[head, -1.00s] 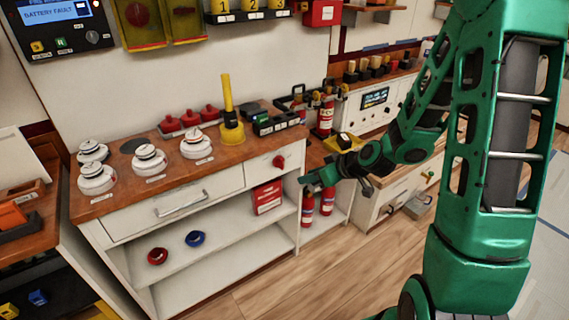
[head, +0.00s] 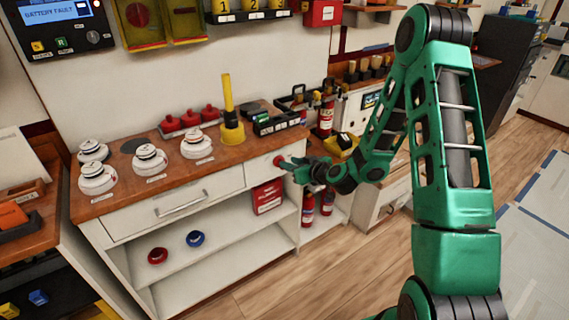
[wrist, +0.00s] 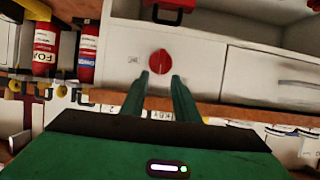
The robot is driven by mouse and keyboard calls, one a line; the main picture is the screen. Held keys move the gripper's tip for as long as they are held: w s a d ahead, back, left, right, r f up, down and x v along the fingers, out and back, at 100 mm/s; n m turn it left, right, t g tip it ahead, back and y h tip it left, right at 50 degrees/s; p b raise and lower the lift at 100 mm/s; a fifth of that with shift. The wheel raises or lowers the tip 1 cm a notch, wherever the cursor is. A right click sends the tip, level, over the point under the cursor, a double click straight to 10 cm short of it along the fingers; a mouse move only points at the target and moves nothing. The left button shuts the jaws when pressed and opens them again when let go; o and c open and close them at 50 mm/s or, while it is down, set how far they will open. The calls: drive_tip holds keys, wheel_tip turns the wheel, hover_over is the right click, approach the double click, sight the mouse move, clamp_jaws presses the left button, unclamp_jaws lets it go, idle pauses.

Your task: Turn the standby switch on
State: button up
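A red round knob (head: 279,161) sits on the white front panel at the right end of the wooden-topped cabinet. In the wrist view the red knob (wrist: 160,57) shows a raised ridge and a small label beside it, too small to read. My gripper (head: 288,165) is at the panel, close to the knob. In the wrist view its two green fingers (wrist: 160,76) are apart, with the knob just past the tips and centred between them. Nothing is held. I cannot tell whether the fingertips touch the knob. The knob carries no readable word for standby.
A white drawer (head: 180,205) with a bar handle is beside the knob. Below are a red box (head: 268,196) and red extinguishers (head: 308,208). Smoke detectors (head: 150,158) and a yellow cone-shaped tool (head: 231,125) stand on the top. Floor in front is clear.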

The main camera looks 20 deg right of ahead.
drive_tip(key=x, duration=0.4)
drive_tip(key=shift+w+f, duration=0.1)
drive_tip(key=shift+w, duration=0.05)
clamp_jaws()
